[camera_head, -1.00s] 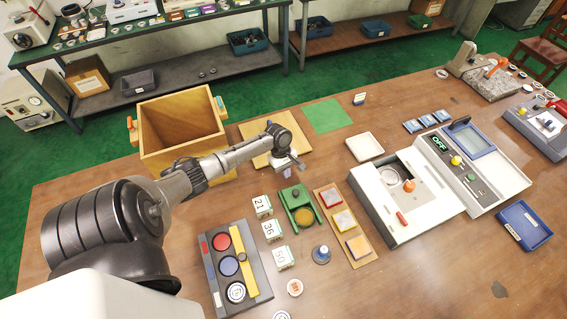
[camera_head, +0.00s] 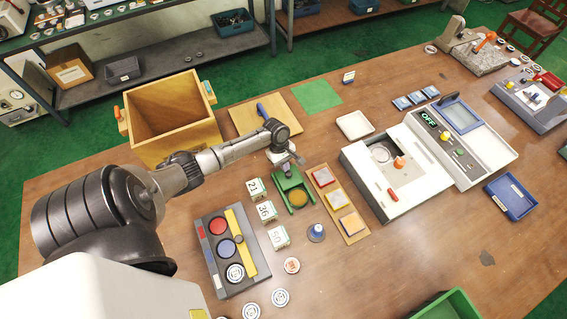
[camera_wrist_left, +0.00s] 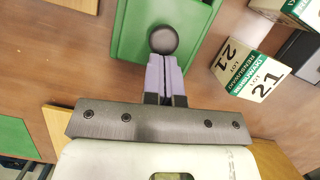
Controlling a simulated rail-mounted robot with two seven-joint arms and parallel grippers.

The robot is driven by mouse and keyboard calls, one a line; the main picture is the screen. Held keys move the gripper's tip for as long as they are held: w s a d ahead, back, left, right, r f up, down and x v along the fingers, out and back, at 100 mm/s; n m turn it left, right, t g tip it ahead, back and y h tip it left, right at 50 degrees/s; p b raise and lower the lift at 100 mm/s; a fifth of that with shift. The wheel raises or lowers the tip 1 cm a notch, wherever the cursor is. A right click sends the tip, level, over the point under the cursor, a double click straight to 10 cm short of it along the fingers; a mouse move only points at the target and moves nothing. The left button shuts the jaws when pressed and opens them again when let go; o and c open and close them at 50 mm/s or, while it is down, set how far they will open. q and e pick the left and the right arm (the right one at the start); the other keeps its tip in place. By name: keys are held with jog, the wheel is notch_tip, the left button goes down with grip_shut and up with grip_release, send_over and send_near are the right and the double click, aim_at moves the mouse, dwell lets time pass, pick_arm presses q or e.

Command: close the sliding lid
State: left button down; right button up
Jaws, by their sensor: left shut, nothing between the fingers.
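The green box (camera_head: 281,183) stands on the table, its green lid (camera_wrist_left: 128,30) carrying a dark round knob (camera_wrist_left: 163,40). The lid leaves the front part open, where an amber disc (camera_head: 298,198) shows. My left gripper (camera_head: 287,166) is over the rear end of the box, pointing down. In the left wrist view its fingers (camera_wrist_left: 165,68) are shut with nothing between them, and their tips are right at the knob on its rear side. I cannot tell whether they touch it. My right gripper is not in view.
Number blocks (camera_head: 265,211) stand left of the box. A wooden strip with coloured blocks (camera_head: 336,199) lies close on its right. A dark tray with a yellow bar (camera_head: 241,242) is at front left. A wooden board (camera_head: 245,118) lies behind. Bare table lies in front right.

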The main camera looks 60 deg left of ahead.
aim_at(288, 181)
pick_arm(q)
jog(key=d+p, duration=0.3)
jog(key=d, duration=0.1)
jog(key=d+p, duration=0.3)
jog(key=d, duration=0.1)
jog(key=shift+s+d+r, duration=0.15)
jog(key=shift+r, duration=0.05)
jog(key=shift+d+f+p, duration=0.15)
jog(key=shift+d+p, duration=0.15)
jog(key=shift+a, duration=0.1)
jog(key=a, duration=0.2)
jog(key=a+r+p, duration=0.1)
jog(key=a, duration=0.1)
jog(key=shift+s+a, duration=0.15)
jog(key=shift+s, duration=0.05)
jog(key=v, duration=0.9)
jog(key=shift+r+p, duration=0.3)
jog(key=shift+p, duration=0.05)
